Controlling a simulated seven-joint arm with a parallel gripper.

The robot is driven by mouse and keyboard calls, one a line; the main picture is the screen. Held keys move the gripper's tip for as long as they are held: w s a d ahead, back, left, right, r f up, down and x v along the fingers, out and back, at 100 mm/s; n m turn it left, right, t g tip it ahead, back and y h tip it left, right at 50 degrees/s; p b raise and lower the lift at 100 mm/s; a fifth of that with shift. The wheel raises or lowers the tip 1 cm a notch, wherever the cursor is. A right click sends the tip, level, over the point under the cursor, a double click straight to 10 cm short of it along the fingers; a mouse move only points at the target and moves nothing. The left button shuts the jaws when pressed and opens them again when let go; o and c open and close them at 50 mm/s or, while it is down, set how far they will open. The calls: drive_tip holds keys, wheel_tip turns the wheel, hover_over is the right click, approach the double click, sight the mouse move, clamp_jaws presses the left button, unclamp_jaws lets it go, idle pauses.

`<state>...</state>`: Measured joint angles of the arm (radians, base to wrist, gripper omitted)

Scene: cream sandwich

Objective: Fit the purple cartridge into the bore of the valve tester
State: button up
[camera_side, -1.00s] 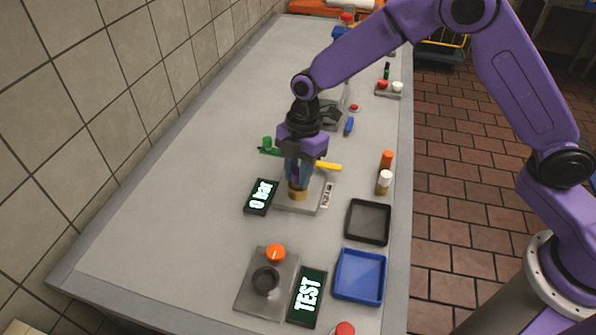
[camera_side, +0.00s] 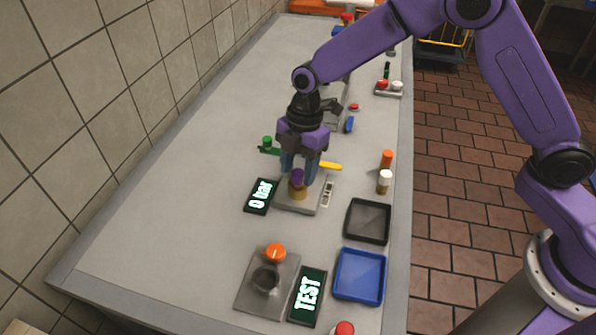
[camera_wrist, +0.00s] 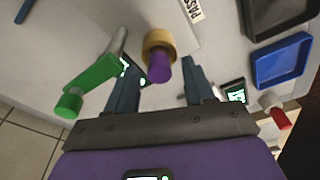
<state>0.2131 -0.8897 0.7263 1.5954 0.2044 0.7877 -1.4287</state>
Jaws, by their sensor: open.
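The purple cartridge (camera_side: 297,177) stands upright in the brass collar (camera_side: 298,193) of the valve tester (camera_side: 287,206), its purple top projecting above the rim. The wrist view also shows the purple cartridge (camera_wrist: 159,69) sticking out of the brass collar (camera_wrist: 158,40). How deep it sits inside is hidden. My gripper (camera_side: 300,172) is open above the tester. In the wrist view my gripper (camera_wrist: 161,68) has one finger on each side of the cartridge, with visible gaps. The tester has a green handle (camera_wrist: 90,74) and a yellow lever (camera_side: 329,166). Its display (camera_side: 261,195) reads 0 bar.
A black tray (camera_side: 353,231) and a blue tray (camera_side: 341,289) lie at the right edge. A grey station (camera_side: 250,293) with an orange knob (camera_side: 276,252) and a TEST screen (camera_side: 306,297) is in front. Orange-topped and white-topped cylinders (camera_side: 384,182) stand nearby. The left bench is clear.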

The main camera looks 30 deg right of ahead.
wheel_tip(320, 180, up, 11)
drive_tip(key=d, duration=0.1)
drive_tip(key=shift+w+d+f, duration=0.2)
drive_tip(key=shift+w+d, duration=0.05)
drive_tip(key=shift+w, duration=0.05)
drive_tip(key=s+d+m, duration=0.3)
drive_tip(key=s+d, duration=0.3)
drive_tip(key=s, duration=0.4)
drive_tip(key=s+d+m, duration=0.3)
drive_tip(key=s+d, duration=0.4)
drive_tip(key=s, duration=0.2)
drive_tip(key=s+d+m+h, duration=0.1)
drive_tip(key=s+d+m, duration=0.3)
drive_tip(key=s+d, duration=0.3)
drive_tip(key=s, duration=0.3)
drive_tip(key=shift+s+r+t, duration=0.25)
drive_tip(key=shift+s+t, duration=0.05)
drive_tip(key=shift+t, duration=0.1)
drive_tip(key=shift+c, duration=0.5)
